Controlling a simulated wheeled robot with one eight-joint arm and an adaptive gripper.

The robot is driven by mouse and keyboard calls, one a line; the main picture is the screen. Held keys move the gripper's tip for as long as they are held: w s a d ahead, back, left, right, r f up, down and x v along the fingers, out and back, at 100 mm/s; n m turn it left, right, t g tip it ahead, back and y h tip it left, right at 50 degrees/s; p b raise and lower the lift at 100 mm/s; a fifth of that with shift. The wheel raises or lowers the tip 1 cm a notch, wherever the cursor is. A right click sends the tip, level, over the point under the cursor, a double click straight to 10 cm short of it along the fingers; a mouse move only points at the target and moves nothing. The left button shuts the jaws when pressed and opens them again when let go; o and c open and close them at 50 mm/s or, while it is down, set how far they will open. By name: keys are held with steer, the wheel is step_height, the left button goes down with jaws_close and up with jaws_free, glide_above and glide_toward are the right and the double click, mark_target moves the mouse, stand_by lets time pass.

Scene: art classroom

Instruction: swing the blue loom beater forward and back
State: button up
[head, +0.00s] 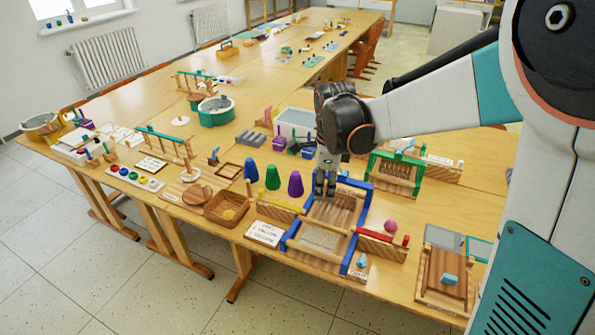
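A wooden loom with blue-painted parts (349,253) stands near the front edge of the table, with pale threads or slats inside its frame. A blue bar (356,184) runs across its far side; I take it for the beater, though my gripper partly covers this area. My gripper (324,192) points down at the loom's far left part, in front of the blue bar in the picture. Its fingers are small and dark, so I cannot tell whether they are apart or touch the bar.
Blue, green and purple cones (295,184) stand left of the loom. A green-framed loom (394,172) stands behind right. A red-handled wooden piece (382,242) and pink ball (390,226) are close on the right. A white card (265,233) lies at the front left.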

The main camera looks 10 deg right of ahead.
steer(key=w+f+m, duration=0.2)
steer(key=m+b, duration=0.1)
steer(key=b, duration=0.3)
glide_toward(324, 227)
steer(key=shift+g, duration=0.4)
steer(key=f, duration=0.2)
steer(key=w+f, duration=0.1)
steer(key=f, duration=0.2)
steer(key=w+f, duration=0.1)
steer(key=f, duration=0.1)
steer(key=shift+w+a+f, duration=0.25)
steer(key=shift+a+f, duration=0.1)
steer(key=shift+f, duration=0.05)
jaws_close()
